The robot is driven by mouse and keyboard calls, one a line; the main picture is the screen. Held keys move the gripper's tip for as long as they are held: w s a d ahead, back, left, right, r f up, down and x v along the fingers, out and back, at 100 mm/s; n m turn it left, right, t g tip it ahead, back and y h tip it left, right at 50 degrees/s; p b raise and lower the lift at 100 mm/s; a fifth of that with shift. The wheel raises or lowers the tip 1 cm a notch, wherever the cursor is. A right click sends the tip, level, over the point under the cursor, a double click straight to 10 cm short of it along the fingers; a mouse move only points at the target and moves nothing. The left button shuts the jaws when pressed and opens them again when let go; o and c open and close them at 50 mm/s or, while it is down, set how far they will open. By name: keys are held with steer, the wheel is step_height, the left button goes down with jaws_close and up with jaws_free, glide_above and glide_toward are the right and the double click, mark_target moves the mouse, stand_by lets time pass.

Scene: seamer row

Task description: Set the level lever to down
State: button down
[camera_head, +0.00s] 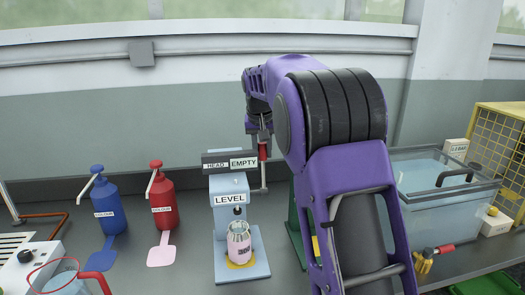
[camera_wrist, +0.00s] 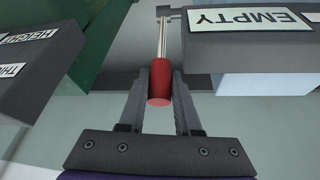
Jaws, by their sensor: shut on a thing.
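The level lever has a red handle (camera_head: 263,151) on a thin metal rod, at the right side of the pale blue machine labelled LEVEL (camera_head: 229,187). The rod runs down from the handle to a pivot low beside the machine, so the lever stands upright, handle up. My gripper (camera_head: 263,138) reaches it from above and is shut on the red handle. In the wrist view the red handle (camera_wrist: 159,88) sits between both fingers, with its rod leading away beside the EMPTY sign (camera_wrist: 250,20). Part of the gripper is small and dark in the head view.
A pink-labelled jar (camera_head: 239,243) stands on the machine's base. Blue (camera_head: 107,205) and red (camera_head: 163,203) pump bottles stand to the left. A green block (camera_head: 296,225) is close on the right, partly behind my arm. A clear tank (camera_head: 445,205) stands farther right.

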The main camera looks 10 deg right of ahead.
steer(key=shift+s+f+t+b, duration=0.15)
steer(key=shift+s+t+b, duration=0.25)
steer(key=shift+b, duration=0.65)
steer(key=shift+s+r+t+b, duration=0.25)
steer(key=shift+s+t+b, duration=0.05)
steer(key=shift+s+b, duration=0.2)
steer(key=c, duration=0.6)
jaws_free()
steer(key=p+v, duration=0.3)
steer(key=v, duration=1.4)
steer(key=shift+r, duration=0.15)
